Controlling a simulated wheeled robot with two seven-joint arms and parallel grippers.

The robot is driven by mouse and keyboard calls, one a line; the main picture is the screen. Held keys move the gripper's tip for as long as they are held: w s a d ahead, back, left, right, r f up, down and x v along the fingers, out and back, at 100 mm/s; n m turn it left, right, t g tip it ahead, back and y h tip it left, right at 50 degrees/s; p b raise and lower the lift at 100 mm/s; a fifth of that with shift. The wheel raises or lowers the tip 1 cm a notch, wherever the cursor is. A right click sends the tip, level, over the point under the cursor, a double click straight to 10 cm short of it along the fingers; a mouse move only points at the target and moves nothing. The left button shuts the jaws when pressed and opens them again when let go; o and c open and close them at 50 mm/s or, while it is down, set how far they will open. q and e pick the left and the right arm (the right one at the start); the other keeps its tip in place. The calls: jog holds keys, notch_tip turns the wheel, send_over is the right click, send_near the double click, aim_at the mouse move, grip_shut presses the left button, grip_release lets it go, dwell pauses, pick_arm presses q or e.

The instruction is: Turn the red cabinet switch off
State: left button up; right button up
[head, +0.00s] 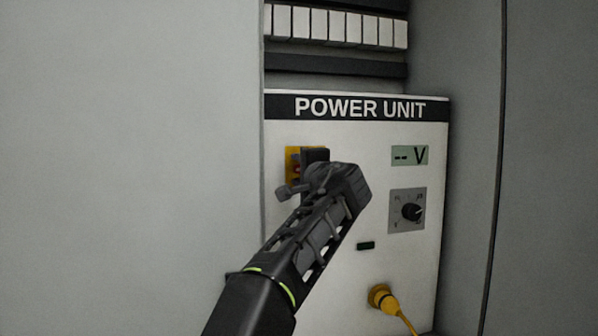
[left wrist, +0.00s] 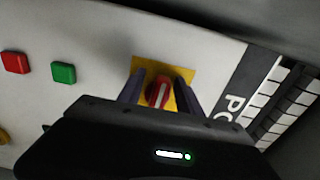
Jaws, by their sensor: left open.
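The red cabinet switch (left wrist: 158,93) is a rotary knob with a pale mark, set on a yellow plate (left wrist: 178,68) on the white power unit panel. In the left wrist view its handle runs nearly up and down, tilted slightly. In the head view only a bit of red and the yellow plate (head: 291,157) show; my left gripper (head: 301,180) covers the rest. In the left wrist view my left gripper (left wrist: 160,88) is open, with one finger on each side of the knob. I cannot tell whether the fingers touch it. My right gripper is not in view.
The panel also carries a voltage display (head: 410,156) reading "-- V", a black dial (head: 412,211) and a yellow plug with cable (head: 381,298). A red button (left wrist: 15,62) and a green button (left wrist: 63,72) show in the wrist view. Grey cabinet walls flank the panel.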

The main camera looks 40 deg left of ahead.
pick_arm(q)
jog(key=shift+s, duration=0.1)
jog(key=shift+s+d+b, duration=0.15)
jog(key=shift+d+b, duration=0.15)
jog(key=b+v, duration=0.3)
jog(key=v, duration=0.4)
